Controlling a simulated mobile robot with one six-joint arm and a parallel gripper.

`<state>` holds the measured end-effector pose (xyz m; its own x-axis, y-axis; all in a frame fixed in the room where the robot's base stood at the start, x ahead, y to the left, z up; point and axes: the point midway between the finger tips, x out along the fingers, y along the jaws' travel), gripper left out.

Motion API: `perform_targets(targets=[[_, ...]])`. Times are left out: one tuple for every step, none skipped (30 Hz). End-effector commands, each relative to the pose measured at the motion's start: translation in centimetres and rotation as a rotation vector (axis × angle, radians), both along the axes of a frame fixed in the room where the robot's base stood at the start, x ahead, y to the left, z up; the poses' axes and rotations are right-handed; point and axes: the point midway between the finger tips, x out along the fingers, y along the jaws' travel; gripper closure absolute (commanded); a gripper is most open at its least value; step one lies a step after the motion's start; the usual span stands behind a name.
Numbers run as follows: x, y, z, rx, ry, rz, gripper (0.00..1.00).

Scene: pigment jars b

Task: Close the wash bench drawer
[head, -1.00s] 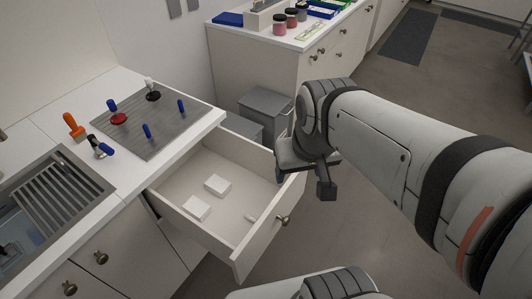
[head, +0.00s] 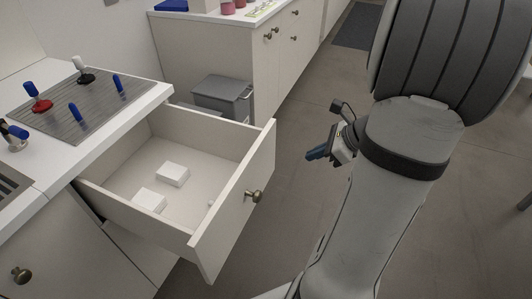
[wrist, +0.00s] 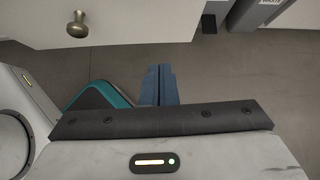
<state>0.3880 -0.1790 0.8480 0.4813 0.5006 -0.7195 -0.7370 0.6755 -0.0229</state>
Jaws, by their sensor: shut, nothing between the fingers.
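The wash bench drawer (head: 235,208) stands pulled well out of the bench in the head view. It has a cream front with a round brass knob (head: 254,196). Two white blocks (head: 173,174) lie inside on its floor. My gripper (head: 315,154) is to the right of the drawer front, apart from it, with its blue fingers pointing toward the drawer. In the wrist view the blue fingers (wrist: 159,84) are together and empty. A brass knob (wrist: 77,25) on a pale front shows at the top left there.
The bench top (head: 150,98) carries a grey ribbed mat (head: 95,112) with blue-handled tools and red and black items. A grey bin (head: 223,94) stands behind the drawer by another cabinet (head: 285,60). Grey floor is clear right of the drawer.

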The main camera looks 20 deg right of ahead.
Motion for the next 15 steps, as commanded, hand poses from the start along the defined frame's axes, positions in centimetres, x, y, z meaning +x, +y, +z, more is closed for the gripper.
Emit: perform_targets(targets=[[0.0, -0.5, -0.6, 0.019, 0.003, -0.031, 1.00], [0.1, -0.7, -0.7, 0.026, 0.005, -0.043, 1.00], [0.2, -0.7, -0.9, 0.032, 0.005, -0.051, 1.00], [0.3, -0.6, -1.0, 0.034, 0.006, -0.054, 1.00], [0.4, -0.5, -1.1, 0.035, 0.006, -0.053, 1.00], [0.6, -0.3, -1.4, 0.035, 0.006, -0.052, 1.00], [0.8, -0.1, -1.7, 0.035, 0.006, -0.052, 1.00], [1.0, 0.2, -2.0, 0.034, 0.006, -0.051, 1.00], [1.4, 0.6, -2.6, 0.033, 0.007, -0.048, 1.00], [1.7, 0.9, -3.0, 0.034, 0.006, -0.048, 1.00], [2.0, 1.2, -3.5, 0.033, 0.007, -0.047, 1.00], [2.4, 1.7, -4.2, 0.034, 0.007, -0.046, 1.00], [2.7, 2.0, -4.7, 0.034, 0.008, -0.047, 1.00], [3.1, 2.4, -5.1, 0.033, 0.008, -0.046, 1.00], [3.5, 2.8, -5.8, 0.034, 0.007, -0.046, 1.00]])
